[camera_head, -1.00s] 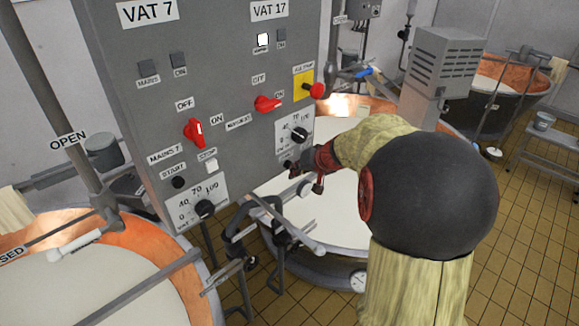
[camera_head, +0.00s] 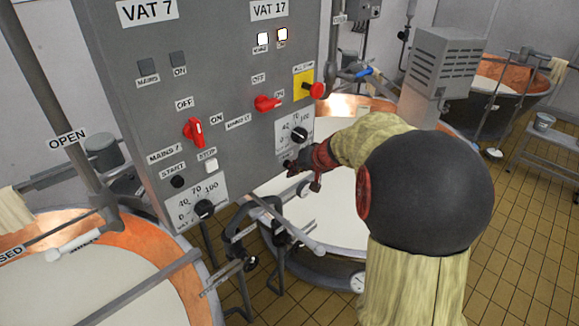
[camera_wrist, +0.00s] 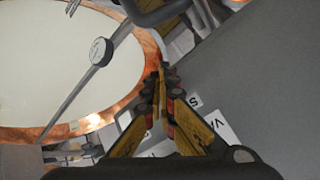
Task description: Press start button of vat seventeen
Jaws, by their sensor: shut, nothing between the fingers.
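The VAT 17 controls are on the right half of the grey control panel (camera_head: 225,85), under the VAT 17 label (camera_head: 268,10). The vat 17 start button cannot be made out; my gripper and arm cover the panel's lower right. My gripper (camera_head: 291,165) is shut and empty, its tips at the panel just below the vat 17 dial (camera_head: 299,134). In the wrist view, the closed fingertips (camera_wrist: 163,85) lie beside the grey panel face; contact cannot be told.
The red vat 17 mains switch (camera_head: 267,103) and a red emergency stop (camera_head: 317,90) on a yellow plate are above my gripper. VAT 7 controls, with a start button (camera_head: 178,182), are to the left. Pipes and a copper vat (camera_wrist: 120,95) are close below.

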